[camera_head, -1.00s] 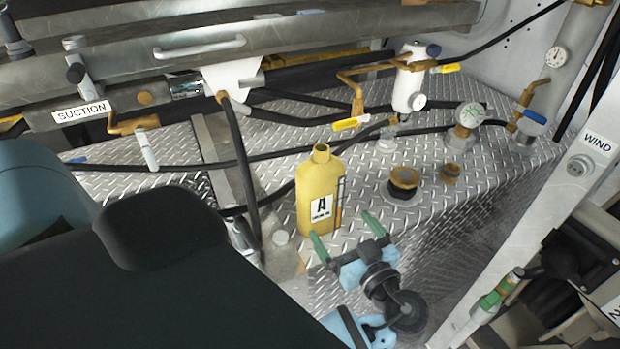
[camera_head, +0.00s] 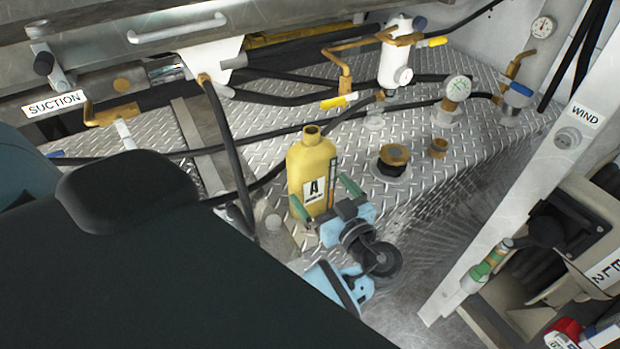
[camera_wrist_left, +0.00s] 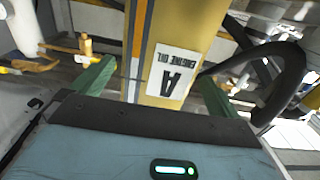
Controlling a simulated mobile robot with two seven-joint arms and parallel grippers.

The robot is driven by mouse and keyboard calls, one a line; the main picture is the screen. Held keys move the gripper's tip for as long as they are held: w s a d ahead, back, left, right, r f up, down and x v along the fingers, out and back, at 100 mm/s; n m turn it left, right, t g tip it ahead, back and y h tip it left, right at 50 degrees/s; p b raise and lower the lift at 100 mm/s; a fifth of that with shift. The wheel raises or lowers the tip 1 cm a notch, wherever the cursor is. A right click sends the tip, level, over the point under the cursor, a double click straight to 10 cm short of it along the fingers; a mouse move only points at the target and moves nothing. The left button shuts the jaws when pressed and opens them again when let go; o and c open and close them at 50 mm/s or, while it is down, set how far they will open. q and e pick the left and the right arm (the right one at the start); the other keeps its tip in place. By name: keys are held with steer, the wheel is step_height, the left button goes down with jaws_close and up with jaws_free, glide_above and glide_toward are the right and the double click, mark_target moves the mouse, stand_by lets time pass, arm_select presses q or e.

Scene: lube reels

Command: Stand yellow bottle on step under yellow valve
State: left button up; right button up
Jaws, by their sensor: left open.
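The yellow bottle (camera_head: 308,165), with a white "A" label, stands upright on the diamond-plate step (camera_head: 446,165). My left gripper (camera_head: 323,196) is open, its green fingers on either side of the bottle's lower part. In the left wrist view the bottle (camera_wrist_left: 188,40) fills the space between the green fingers (camera_wrist_left: 155,86); whether they touch it I cannot tell. A valve with a yellow handle (camera_head: 338,101) sits on brass piping behind the bottle. Another yellow handle (camera_head: 437,41) is farther back by a white cylinder. My right gripper is not in view.
A black-and-brass cap (camera_head: 393,160) and a smaller brass fitting (camera_head: 438,148) stand right of the bottle. Black hoses (camera_head: 232,150) run left of and behind the bottle. A white "WIND" post (camera_head: 520,200) slants at right.

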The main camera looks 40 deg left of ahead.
mark_target(319, 186)
arm_select(q)
steer(key=x, duration=0.1)
steer(key=p+x, duration=0.1)
steer(key=x, duration=0.2)
steer(key=shift+a+r+p, duration=0.2)
steer(key=shift+r+p, duration=0.15)
steer(key=shift+r, duration=0.05)
steer(key=shift+w+a+f, duration=0.1)
steer(key=shift+w+a, duration=0.05)
steer(key=shift+a, duration=0.1)
steer(key=shift+f, duration=0.1)
steer(key=c, duration=1.1)
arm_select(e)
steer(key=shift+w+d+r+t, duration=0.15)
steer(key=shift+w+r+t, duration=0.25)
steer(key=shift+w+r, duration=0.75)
arm_select(q)
steer(key=shift+a, duration=0.1)
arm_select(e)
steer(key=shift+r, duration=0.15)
